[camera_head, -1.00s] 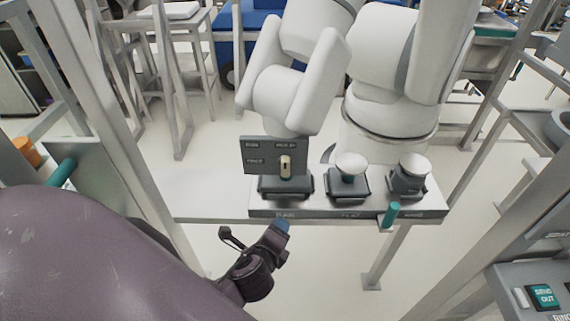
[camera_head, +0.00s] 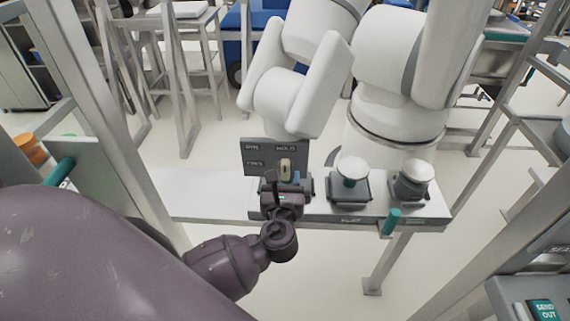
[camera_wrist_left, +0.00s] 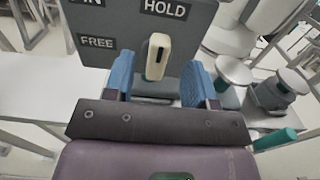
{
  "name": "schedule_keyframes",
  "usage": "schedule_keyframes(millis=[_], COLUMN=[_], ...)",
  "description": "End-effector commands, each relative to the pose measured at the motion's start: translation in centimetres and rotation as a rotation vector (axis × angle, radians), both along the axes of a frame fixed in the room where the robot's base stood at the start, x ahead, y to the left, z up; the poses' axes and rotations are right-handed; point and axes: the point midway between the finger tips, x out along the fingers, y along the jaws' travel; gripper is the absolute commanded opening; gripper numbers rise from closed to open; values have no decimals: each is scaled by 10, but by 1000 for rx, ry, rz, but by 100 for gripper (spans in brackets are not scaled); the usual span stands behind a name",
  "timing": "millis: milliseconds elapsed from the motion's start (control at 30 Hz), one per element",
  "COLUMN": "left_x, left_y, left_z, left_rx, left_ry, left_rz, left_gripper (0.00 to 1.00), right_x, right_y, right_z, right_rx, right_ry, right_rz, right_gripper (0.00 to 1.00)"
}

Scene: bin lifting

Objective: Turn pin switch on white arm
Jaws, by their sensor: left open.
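The pin switch is a cream lever (camera_head: 286,168) on a dark grey plate (camera_head: 258,157), in front of the white arm (camera_head: 292,95). The plate bears the labels FREE and HOLD and a partly cut-off one ending in IN. In the left wrist view the cream lever (camera_wrist_left: 157,56) stands nearly upright, tilted slightly right, below HOLD. My left gripper (camera_head: 285,182) is open just in front of the lever. In the left wrist view its blue fingertips (camera_wrist_left: 161,80) stand on either side of the lever's lower part, with gaps visible. My right gripper is not in view.
Two round white-topped knobs (camera_head: 352,167) (camera_head: 416,172) on dark bases stand right of the plate on a metal shelf (camera_head: 200,207). A teal peg (camera_head: 390,221) sticks out at the shelf's front edge. Metal frame posts stand left and right. A SEND OUT button (camera_head: 545,310) is at lower right.

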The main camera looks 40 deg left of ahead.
Motion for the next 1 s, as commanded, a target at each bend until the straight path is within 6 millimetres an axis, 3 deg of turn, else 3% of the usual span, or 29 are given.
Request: schedule_keyframes(millis=[300, 733, 967, 1000], left_x=[35, 42, 42, 42], left_y=[22, 26, 26, 26], left_z=[0, -1, -1, -1], left_rx=[-1, -3, -3, -3], left_ry=[1, 1, 1, 1], left_rz=[-1, -1, -1, -1], left_gripper=[51, 51, 17, 17], right_x=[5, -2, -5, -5], right_y=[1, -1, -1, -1], right_z=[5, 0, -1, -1], right_rx=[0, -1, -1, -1], right_ry=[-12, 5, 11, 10], right_rz=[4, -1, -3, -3], right_gripper=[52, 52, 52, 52])
